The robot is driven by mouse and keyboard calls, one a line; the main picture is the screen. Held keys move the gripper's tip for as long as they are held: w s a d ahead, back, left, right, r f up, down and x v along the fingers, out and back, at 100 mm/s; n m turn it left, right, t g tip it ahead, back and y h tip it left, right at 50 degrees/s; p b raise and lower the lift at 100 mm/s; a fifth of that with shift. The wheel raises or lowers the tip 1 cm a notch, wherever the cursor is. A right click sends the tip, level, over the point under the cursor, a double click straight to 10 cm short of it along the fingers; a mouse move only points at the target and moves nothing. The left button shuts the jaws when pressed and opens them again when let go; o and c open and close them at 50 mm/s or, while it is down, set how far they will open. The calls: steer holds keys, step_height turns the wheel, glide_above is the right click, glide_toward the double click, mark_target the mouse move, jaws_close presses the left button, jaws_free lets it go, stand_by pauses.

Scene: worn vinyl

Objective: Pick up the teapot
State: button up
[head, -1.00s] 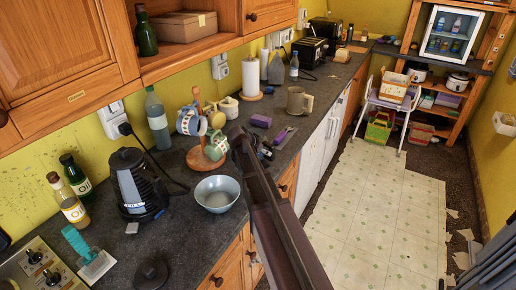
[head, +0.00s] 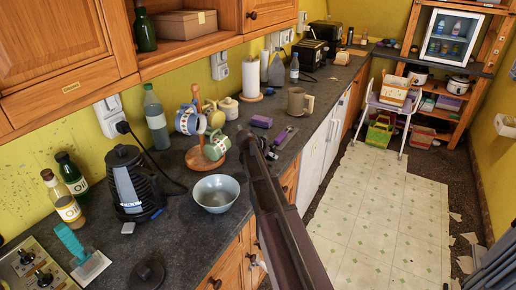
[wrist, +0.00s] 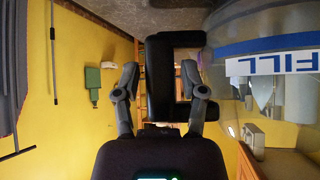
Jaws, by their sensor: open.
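In the wrist view a black C-shaped handle (wrist: 157,98) stands between the two fingers of my gripper (wrist: 160,73). The fingers are spread, with a gap on the left side. Right of the handle is a large clear vessel with a blue band and a white label (wrist: 290,64) reading "FILL", cut off by the frame edge. It looks like a glass pot; I cannot tell for sure that it is the teapot. In the head view my arm hides the gripper and what is by it.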

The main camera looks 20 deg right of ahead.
mark_target(271, 146)
jaws_close()
steer(key=shift+r, duration=0.2)
stand_by(0.4)
step_height(271, 146, up, 4)
steer(key=p, duration=0.4)
steer(key=shift+f, duration=0.25)
steer(key=s+a+r+p, duration=0.1)
steer(key=s+a, duration=0.3)
steer(key=s, duration=1.1)
steer(key=shift+s+a, duration=0.15)
steer(key=shift+s, duration=0.05)
